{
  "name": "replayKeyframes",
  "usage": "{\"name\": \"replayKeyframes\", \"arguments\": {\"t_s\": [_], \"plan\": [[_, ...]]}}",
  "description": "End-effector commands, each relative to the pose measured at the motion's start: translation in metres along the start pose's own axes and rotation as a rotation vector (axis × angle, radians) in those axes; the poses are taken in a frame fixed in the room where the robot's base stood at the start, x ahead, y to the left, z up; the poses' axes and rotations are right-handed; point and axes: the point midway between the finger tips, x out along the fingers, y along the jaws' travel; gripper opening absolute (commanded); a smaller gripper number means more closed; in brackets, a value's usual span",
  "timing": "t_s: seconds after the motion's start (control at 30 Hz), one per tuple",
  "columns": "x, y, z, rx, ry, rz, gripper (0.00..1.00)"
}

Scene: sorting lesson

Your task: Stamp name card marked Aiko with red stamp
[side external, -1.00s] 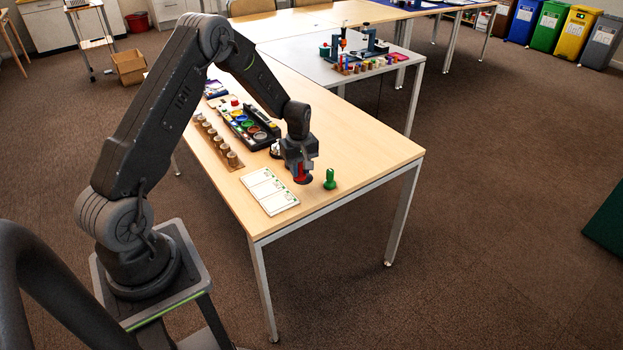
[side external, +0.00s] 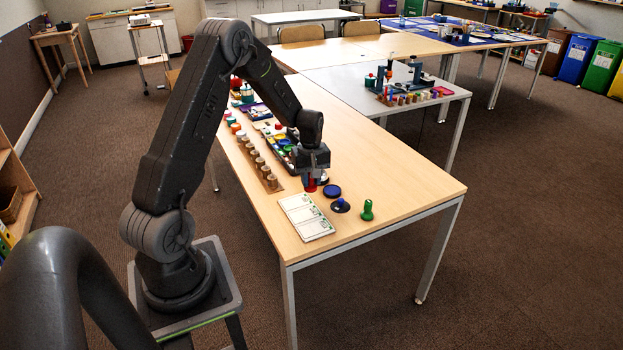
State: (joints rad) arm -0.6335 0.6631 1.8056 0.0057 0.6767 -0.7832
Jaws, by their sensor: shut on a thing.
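My gripper (side external: 311,172) is shut on the red stamp (side external: 311,185), which points down just behind the name cards. The stamp is largely hidden by the jaws, and I cannot tell whether it touches anything. White name cards with small green marks (side external: 306,217) lie in a row near the table's front left edge. The names are too small to read, so I cannot tell which is Aiko's. A dark blue round pad or lid (side external: 332,191) lies right of the gripper. A blue-topped stamp (side external: 341,205) and an upright green stamp (side external: 367,210) stand nearer the front.
A wooden rack with several wooden stamps (side external: 262,167) runs along the table's left side. A dark tray of coloured items (side external: 271,135) lies behind my gripper. The table (side external: 410,185) is clear to the right. A grey table (side external: 340,78) with stamping gear stands behind.

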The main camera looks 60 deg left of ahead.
Motion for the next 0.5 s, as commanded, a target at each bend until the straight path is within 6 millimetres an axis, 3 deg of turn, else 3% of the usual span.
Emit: {"name": "replayKeyframes", "arguments": {"t_s": [0.03,0.07,0.2,0.37,0.5], "plan": [[0.0,0.0,0.0,0.0,0.0,0.0,0.07],[0.0,0.0,0.0,0.0,0.0,0.0,0.23],[0.0,0.0,0.0,0.0,0.0,0.0,0.11],[0.002,0.006,-0.005,0.0,0.001,0.001,0.11],[0.007,0.026,-0.023,0.0,0.001,0.002,0.11]]}}
